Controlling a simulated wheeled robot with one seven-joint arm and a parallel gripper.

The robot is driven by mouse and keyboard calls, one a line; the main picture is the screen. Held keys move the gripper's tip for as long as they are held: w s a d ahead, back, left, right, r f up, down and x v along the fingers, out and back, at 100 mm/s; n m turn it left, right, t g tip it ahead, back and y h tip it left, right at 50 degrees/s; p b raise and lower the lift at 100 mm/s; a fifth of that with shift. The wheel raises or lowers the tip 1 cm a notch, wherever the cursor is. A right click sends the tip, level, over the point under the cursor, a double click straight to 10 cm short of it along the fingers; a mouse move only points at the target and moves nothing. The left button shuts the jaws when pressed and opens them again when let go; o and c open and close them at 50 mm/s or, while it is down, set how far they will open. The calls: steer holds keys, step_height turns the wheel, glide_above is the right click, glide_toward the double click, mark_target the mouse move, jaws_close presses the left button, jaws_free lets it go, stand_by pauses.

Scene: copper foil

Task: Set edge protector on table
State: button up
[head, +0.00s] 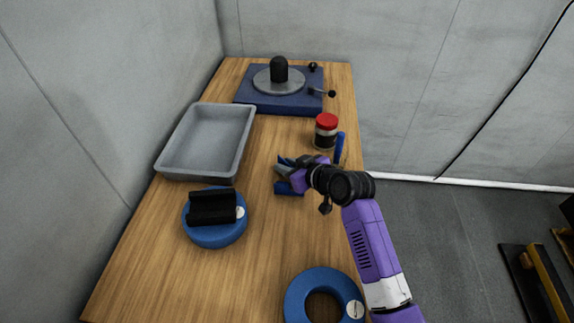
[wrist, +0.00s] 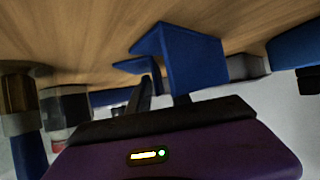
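My gripper (head: 283,170) is low over the middle right of the wooden table (head: 265,225). Whether the piece touches the table is hard to tell.
A red-lidded jar (head: 326,131) and an upright blue-handled item (head: 340,147) stand just beyond my gripper. A grey tray (head: 165,164) and a blue disc with a black holder (head: 216,236) are left. A blue ring (head: 296,297) is near. A blue-based turntable (head: 250,93) is far.

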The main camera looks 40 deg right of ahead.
steer(key=shift+r, duration=0.15)
steer(key=v, duration=1)
steer(key=shift+s+r, duration=0.1)
steer(key=shift+s, duration=0.3)
steer(key=shift+s+r, duration=0.35)
steer(key=shift+s, duration=0.15)
